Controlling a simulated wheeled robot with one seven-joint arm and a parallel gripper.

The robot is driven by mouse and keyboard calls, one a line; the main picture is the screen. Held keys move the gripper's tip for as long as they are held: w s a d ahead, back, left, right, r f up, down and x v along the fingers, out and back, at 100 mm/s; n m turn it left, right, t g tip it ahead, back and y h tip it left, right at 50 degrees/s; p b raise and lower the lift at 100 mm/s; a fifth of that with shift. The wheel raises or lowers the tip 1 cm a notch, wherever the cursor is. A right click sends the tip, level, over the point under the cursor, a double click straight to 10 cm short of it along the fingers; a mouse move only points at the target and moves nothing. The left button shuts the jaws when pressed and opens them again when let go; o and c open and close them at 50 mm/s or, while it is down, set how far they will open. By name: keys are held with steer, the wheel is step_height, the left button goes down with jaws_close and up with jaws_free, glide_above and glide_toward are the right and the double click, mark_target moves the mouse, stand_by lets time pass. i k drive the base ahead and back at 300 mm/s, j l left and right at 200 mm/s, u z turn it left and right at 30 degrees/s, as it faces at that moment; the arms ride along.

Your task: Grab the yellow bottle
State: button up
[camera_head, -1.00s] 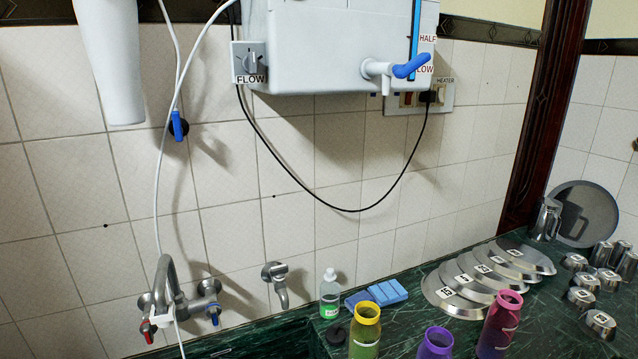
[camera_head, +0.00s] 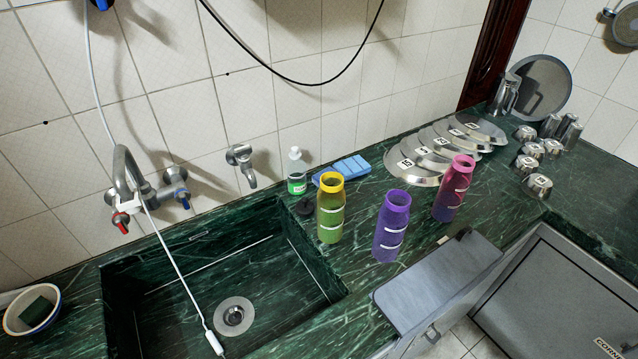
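The yellow bottle (camera_head: 330,208) stands upright on the green marble counter, just right of the sink. It has a yellow open rim and a yellow-green body with pale bands. My gripper is not in view. A purple bottle (camera_head: 391,226) stands to its right, nearer the counter's front edge. A pink bottle (camera_head: 454,189) stands farther right. The three bottles stand apart from each other.
The sink (camera_head: 234,315) opens left of the bottles, below a tap (camera_head: 133,177). Behind them are a soap bottle (camera_head: 297,172), blue sponges (camera_head: 343,170) and numbered lids (camera_head: 413,166).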

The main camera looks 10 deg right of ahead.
mark_target(331, 194)
steer(key=i+j+u, duration=0.2)
steer(key=u, duration=0.15)
steer(key=i+j+u, duration=0.1)
steer(key=i+u, duration=0.25)
